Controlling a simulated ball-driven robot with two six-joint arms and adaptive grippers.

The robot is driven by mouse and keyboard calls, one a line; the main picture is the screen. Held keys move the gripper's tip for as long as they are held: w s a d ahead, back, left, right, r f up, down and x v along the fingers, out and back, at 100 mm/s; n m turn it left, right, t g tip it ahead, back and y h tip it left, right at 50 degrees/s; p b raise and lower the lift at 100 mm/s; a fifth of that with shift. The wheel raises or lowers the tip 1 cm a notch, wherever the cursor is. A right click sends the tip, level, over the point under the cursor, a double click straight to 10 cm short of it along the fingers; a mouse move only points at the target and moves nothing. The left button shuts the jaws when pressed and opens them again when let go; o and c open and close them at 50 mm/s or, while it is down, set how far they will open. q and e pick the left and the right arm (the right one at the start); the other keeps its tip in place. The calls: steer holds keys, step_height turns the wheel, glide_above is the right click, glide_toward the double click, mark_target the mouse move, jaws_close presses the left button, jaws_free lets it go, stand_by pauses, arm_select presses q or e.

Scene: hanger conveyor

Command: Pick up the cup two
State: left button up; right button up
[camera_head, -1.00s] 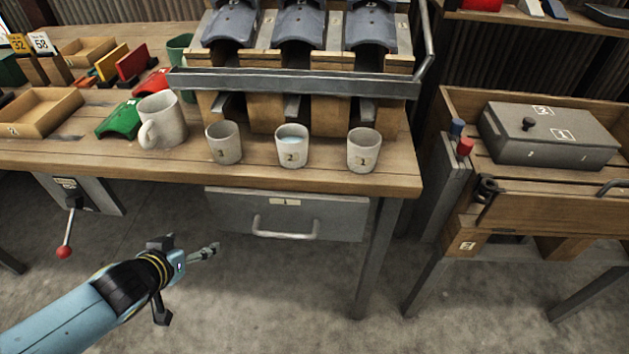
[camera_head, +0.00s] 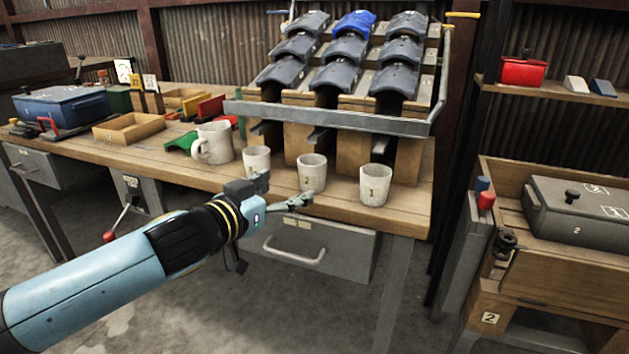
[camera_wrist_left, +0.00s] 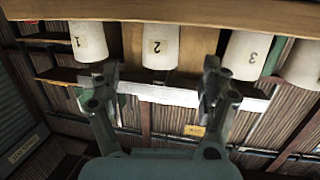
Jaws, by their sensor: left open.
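Cup two (camera_head: 312,172) is a small pale cup marked 2, standing upright near the front edge of the wooden workbench (camera_head: 400,216), in the middle of a row of three. In the left wrist view cup two (camera_wrist_left: 160,46) shows upside down, ahead of and between the fingers. My left gripper (camera_wrist_left: 158,88) is open and empty, pointing at cup two. In the head view the left gripper (camera_head: 290,200) is just in front of the bench edge, close to cup two's lower side; I cannot tell whether it touches. My right gripper is not seen.
Cup one (camera_head: 375,185) stands right of cup two, and another cup (camera_head: 257,160) stands left, partly behind my gripper. A larger mug (camera_head: 213,143) is farther left. A sloped rack (camera_head: 340,118) stands behind the cups. A grey drawer (camera_head: 310,250) hangs under the bench.

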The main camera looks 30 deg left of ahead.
mark_target(305, 179)
arm_select(q)
steer(key=w, duration=0.2)
steer(key=w+p, duration=0.1)
steer(key=w, duration=0.1)
steer(key=shift+a+f, duration=0.1)
steer(key=shift+f, duration=0.15)
steer(key=shift+w+a+f+p, duration=0.15)
steer(key=shift+w+f, duration=0.2)
steer(key=shift+w, duration=0.75)
steer(key=shift+w+d+f+p, duration=0.15)
steer(key=shift+w+f, duration=0.15)
steer(key=shift+w, duration=0.8)
steer(key=shift+a, duration=0.1)
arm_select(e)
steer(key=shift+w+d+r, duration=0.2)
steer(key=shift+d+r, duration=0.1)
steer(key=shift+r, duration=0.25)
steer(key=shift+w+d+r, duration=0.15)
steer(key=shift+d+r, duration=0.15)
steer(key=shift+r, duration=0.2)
arm_select(q)
steer(key=shift+c, duration=0.3)
steer(key=c, duration=1.3)
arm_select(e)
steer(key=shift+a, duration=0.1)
arm_select(q)
steer(key=shift+r, duration=0.2)
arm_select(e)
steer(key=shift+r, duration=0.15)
